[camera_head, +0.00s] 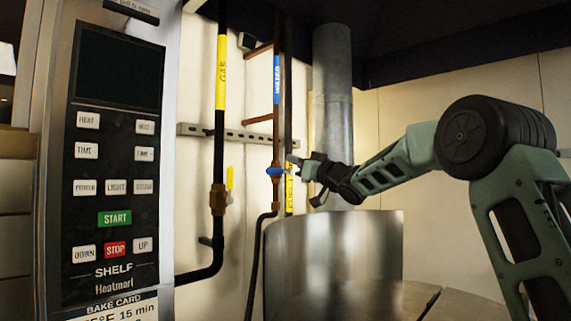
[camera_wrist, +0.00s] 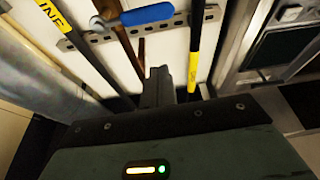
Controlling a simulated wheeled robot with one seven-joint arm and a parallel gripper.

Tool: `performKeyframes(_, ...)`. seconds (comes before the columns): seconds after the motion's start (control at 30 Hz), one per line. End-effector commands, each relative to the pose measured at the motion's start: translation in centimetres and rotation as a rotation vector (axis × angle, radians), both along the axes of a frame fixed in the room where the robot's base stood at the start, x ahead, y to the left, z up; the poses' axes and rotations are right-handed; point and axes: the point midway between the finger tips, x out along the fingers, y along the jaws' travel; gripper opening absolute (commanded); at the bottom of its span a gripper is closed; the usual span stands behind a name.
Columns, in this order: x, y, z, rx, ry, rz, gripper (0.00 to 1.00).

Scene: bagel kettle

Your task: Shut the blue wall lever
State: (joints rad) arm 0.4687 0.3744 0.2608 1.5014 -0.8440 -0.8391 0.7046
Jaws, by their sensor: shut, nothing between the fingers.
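The blue wall lever (camera_head: 275,171) sits on a thin copper pipe with a blue label on the back wall. It also shows at the top of the wrist view (camera_wrist: 147,14), where its handle lies across the copper pipe. My gripper (camera_head: 294,160) is at the lever's right in the head view, very close to it. In the wrist view the fingers of my gripper (camera_wrist: 158,74) are together, empty and below the lever in the picture. I cannot tell whether a fingertip touches the lever.
A yellow lever (camera_head: 229,178) is on the black gas pipe (camera_head: 221,130) to the left. A slotted rail (camera_head: 240,134) runs behind the pipes. A large metal kettle (camera_head: 335,255) stands below my gripper. An oven control panel (camera_head: 115,170) fills the left.

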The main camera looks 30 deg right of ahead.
Motion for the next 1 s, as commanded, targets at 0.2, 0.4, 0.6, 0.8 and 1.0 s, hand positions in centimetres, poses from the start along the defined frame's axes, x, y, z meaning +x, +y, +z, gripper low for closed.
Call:
performKeyframes(0.2, -2.1, -0.7, -0.8, -0.001, 0.000, 0.001, 0.00)
performKeyframes(0.4, -2.4, -0.9, -0.8, 0.001, -0.001, 0.001, 0.00)
performKeyframes(0.6, -2.4, -0.9, -0.8, 0.000, -0.001, 0.001, 0.00)
performKeyframes(0.8, -2.3, -0.9, -0.8, 0.000, -0.001, 0.001, 0.00)
performKeyframes(1.0, -2.0, 3.6, -3.8, 0.016, 0.111, -0.024, 0.00)
